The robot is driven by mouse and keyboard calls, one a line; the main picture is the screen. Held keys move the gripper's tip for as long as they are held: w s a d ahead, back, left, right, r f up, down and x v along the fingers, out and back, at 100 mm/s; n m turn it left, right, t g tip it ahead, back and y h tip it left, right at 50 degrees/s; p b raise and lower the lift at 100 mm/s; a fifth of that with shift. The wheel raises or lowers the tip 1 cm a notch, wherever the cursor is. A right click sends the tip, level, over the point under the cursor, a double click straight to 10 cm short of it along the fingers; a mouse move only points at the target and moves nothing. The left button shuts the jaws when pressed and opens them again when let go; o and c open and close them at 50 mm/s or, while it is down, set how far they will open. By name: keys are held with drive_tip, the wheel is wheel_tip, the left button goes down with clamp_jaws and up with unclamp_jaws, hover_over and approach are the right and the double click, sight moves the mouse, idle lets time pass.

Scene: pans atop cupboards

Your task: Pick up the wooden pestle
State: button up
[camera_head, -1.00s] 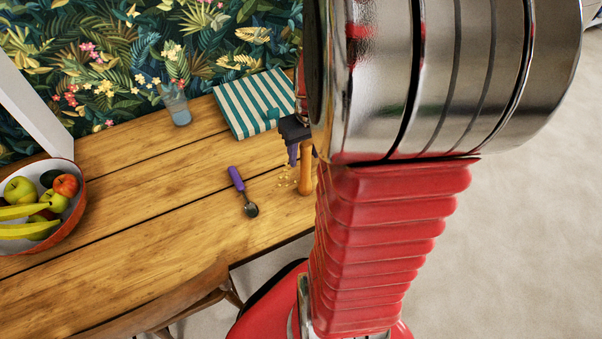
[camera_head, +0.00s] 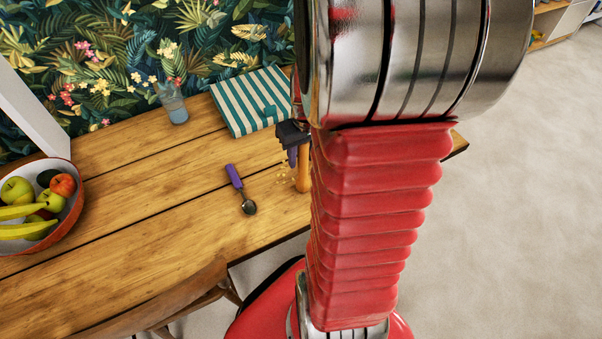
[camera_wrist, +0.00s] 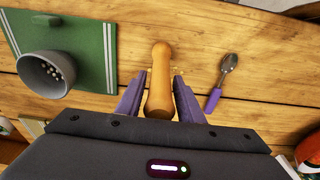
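The wooden pestle (camera_wrist: 161,70) is orange-brown with a rounded end and shows over the wooden table in the wrist view. In the head view the pestle (camera_head: 303,172) shows beside my arm, partly covered by it. My gripper (camera_wrist: 161,76) has two purple fingers that stand apart, one on each side of the pestle, with narrow gaps visible at the tips. The gripper body hides the pestle's near end. In the head view my gripper (camera_head: 293,155) is beside the pestle. I cannot tell whether the pestle stands or lies.
A spoon with a purple handle (camera_wrist: 214,99) lies right of the pestle. A grey bowl (camera_wrist: 45,74) with pale bits stands on a green cloth (camera_wrist: 92,60) to the left. A fruit bowl (camera_head: 72,212), a glass (camera_head: 174,104) and a chair (camera_head: 180,296) are further left in the head view.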

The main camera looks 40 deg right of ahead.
clamp_jaws()
idle(0.3)
wheel_tip(320, 180, up, 10)
idle(0.6)
drive_tip(key=shift+w, duration=0.1)
idle(0.4)
